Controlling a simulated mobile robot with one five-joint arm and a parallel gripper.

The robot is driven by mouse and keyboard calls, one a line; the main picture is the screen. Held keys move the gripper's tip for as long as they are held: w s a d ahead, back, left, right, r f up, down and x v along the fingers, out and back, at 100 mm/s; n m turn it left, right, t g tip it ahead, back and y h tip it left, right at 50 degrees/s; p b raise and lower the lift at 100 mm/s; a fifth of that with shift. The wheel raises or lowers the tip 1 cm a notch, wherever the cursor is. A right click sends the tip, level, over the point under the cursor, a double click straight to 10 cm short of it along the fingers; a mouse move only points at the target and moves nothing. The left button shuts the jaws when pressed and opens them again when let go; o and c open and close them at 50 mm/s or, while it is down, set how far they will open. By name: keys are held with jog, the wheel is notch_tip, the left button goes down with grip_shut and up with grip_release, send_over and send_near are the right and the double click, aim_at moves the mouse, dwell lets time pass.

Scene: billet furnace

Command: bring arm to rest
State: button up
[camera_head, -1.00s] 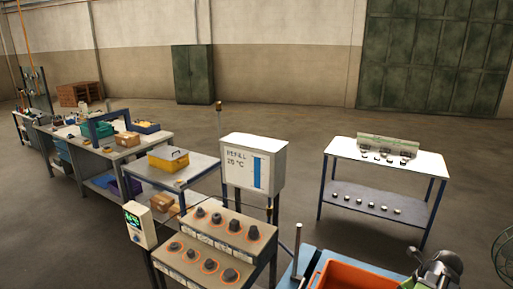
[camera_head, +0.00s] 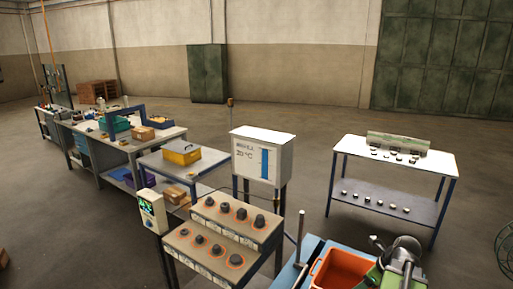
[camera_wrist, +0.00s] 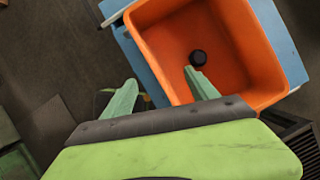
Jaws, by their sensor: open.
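My arm shows at the lower right of the head view, folded beside an orange bin (camera_head: 338,266) on a blue platform (camera_head: 285,276). A small dark round piece (camera_wrist: 198,57) lies in the bin near the right fingertip. Whether the fingers touch the bin cannot be told.
A sloped rack (camera_head: 226,227) with several dark pieces in orange-ringed places stands in front, with a white box (camera_head: 262,155) behind it. A white-topped table (camera_head: 350,146) stands at the right. Long benches (camera_head: 98,150) stand at the left. The floor beyond is open.

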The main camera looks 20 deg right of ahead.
jog(key=w+a+f+n+g+b, duration=0.1)
jog(key=w+a+f+n+b, duration=0.15)
jog(key=w+a, duration=0.45)
jog(key=w+a+f+n+g+y+b, duration=0.1)
jog(key=w+a+f+n, duration=0.2)
jog(key=a, duration=0.8)
jog(key=w+a+f+n+b, duration=0.1)
jog(key=w+a+n, duration=0.35)
jog(key=a, duration=0.45)
jog(key=a+f+n+g+h+b, duration=0.1)
jog(key=a+n, duration=0.6)
jog(key=n, duration=0.4)
jog(key=s+a+f+n+g+h+b, duration=0.1)
jog(key=a+f+n, duration=0.1)
jog(key=a+n, duration=0.5)
jog(key=n, duration=0.4)
jog(key=shift+s+a+n+b, duration=0.2)
jog(key=shift+s+n+b, duration=0.1)
jog(key=shift+b, duration=0.1)
jog(key=shift+f, duration=0.1)
